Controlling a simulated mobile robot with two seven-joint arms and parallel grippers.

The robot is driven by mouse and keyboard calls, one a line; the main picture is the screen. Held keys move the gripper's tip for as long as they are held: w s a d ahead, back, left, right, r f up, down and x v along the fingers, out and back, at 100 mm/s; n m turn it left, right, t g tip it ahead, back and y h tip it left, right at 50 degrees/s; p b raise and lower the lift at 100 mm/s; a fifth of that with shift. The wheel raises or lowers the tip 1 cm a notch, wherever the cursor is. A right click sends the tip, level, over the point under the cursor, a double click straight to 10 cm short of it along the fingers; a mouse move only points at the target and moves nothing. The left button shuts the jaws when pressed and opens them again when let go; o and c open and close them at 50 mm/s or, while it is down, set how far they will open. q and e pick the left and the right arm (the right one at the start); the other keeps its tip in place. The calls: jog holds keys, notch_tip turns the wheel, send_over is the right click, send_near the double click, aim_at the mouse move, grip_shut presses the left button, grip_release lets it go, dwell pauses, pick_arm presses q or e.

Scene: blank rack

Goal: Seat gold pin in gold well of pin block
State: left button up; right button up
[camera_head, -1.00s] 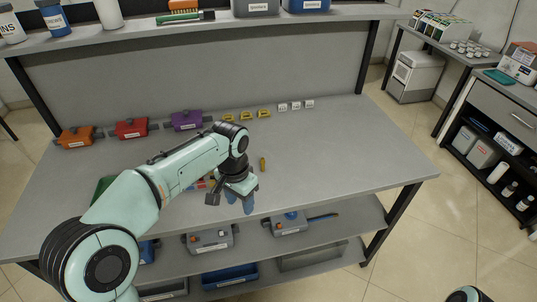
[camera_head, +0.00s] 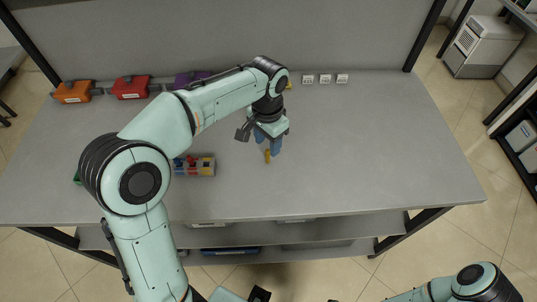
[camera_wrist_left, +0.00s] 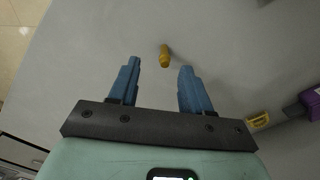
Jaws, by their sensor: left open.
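The gold pin (camera_head: 267,157) is a small yellow-gold cylinder on the grey table, right at the fingers of my left gripper (camera_head: 268,146). In the left wrist view the gold pin (camera_wrist_left: 165,56) stands just ahead of the gap between the two blue fingers. The left gripper (camera_wrist_left: 160,68) is open and empty, apart from the pin. The pin block (camera_head: 203,165) appears to be the grey block with blue, red and yellow parts left of the gripper. My left arm partly hides it, and I cannot make out its gold well.
Orange (camera_head: 74,92), red (camera_head: 131,87) and purple (camera_head: 190,79) boxes line the back of the table. White labelled cubes (camera_head: 325,78) stand at back right. A yellow holder (camera_wrist_left: 257,120) shows in the left wrist view. The table's right side is clear.

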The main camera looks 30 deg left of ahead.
aim_at(268, 150)
pick_arm(q)
jog(key=f, duration=0.5)
jog(key=w+f, duration=0.1)
jog(key=f, duration=0.2)
jog(key=shift+a+b, duration=0.25)
jog(key=shift+b, duration=0.05)
grip_shut()
